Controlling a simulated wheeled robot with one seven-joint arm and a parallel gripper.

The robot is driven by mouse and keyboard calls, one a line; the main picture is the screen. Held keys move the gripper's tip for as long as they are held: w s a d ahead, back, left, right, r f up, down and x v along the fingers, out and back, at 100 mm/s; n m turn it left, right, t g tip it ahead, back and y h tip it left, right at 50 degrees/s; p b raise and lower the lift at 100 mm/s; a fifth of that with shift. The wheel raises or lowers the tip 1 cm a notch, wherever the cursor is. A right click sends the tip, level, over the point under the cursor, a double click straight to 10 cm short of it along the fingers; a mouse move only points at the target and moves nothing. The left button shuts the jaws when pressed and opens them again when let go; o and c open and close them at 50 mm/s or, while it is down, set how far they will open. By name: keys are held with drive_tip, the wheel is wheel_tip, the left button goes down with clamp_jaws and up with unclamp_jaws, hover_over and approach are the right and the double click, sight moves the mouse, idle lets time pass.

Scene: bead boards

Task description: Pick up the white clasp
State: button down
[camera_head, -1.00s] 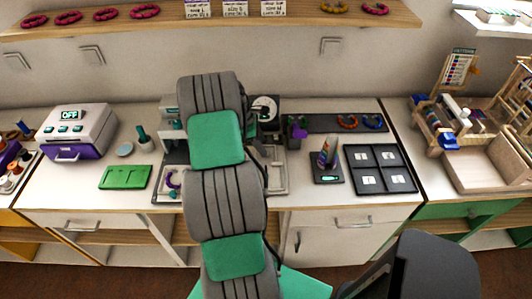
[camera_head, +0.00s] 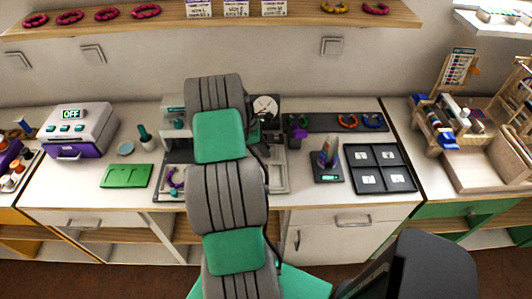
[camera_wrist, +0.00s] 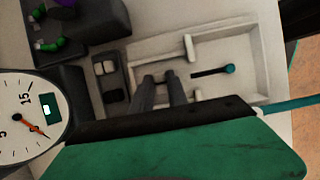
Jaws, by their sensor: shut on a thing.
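My gripper (camera_wrist: 160,78) shows in the wrist view with its two dark fingers close together over the pale tray (camera_wrist: 255,92). It is shut on a small pale piece between the fingertips, which I take to be the white clasp; its shape is mostly hidden by the fingers. In the head view my own arm hides the gripper and the clasp.
In the wrist view a teal-headed pin (camera_wrist: 229,69) lies in the tray, right of the fingers. A round dial (camera_wrist: 28,112) and a dark block (camera_wrist: 85,25) stand at left. In the head view, a green board (camera_head: 126,176) and black sectioned tray (camera_head: 381,168) flank my arm.

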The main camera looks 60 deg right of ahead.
idle(0.4)
drive_tip(key=shift+r+b, duration=0.3)
drive_tip(key=shift+r, duration=0.2)
drive_tip(key=a+r+b, duration=0.2)
drive_tip(key=a+r, duration=1)
drive_tip(key=a, duration=0.2)
drive_tip(key=shift+s+b, duration=0.4)
drive_tip(key=shift+s, duration=0.05)
